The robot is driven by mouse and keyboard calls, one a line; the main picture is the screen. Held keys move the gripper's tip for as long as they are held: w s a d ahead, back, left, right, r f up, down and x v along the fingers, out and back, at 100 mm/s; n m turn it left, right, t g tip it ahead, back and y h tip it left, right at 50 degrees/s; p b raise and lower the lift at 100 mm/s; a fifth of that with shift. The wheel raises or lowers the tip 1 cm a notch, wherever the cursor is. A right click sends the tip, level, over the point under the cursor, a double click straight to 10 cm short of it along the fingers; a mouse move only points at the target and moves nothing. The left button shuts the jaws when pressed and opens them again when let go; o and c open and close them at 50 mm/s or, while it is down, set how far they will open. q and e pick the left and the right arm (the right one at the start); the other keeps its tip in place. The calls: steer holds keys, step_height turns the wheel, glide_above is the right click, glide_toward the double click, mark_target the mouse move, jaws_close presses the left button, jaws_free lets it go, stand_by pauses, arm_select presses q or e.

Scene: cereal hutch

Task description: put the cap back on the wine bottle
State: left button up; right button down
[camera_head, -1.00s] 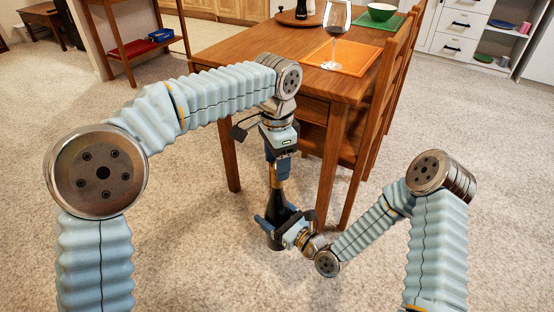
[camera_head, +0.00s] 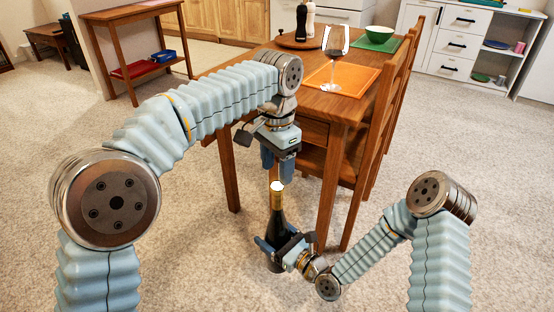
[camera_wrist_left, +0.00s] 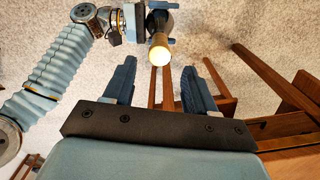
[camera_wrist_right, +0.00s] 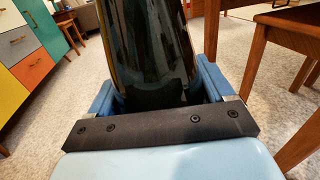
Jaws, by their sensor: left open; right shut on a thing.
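The dark wine bottle (camera_head: 278,225) with a gold neck is upright above the carpet, in front of the table. It also shows in the right wrist view (camera_wrist_right: 155,50). My right gripper (camera_head: 283,249) is shut around its body. A pale, bright top (camera_head: 276,186) ends the neck and shows from above in the left wrist view (camera_wrist_left: 160,50). It looks like the cap seated on the neck, but I cannot make out a seam. My left gripper (camera_head: 277,172) is open and empty just above the bottle top, pointing down, apart from it.
The wooden table (camera_head: 240,65) stands right behind the bottle, with chairs (camera_head: 390,100) on its right. Open carpet lies left and right.

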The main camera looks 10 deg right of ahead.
mark_target(277, 186)
arm_select(q)
steer(key=n, duration=0.1)
steer(key=r+n, duration=0.1)
steer(key=n, duration=0.2)
steer(key=shift+r+n, duration=0.3)
steer(key=shift+n, duration=0.1)
steer(key=n, duration=0.1)
steer(key=r+n, duration=0.1)
steer(key=n, duration=0.2)
steer(key=shift+r, duration=0.3)
steer(key=shift+f, duration=4.05)
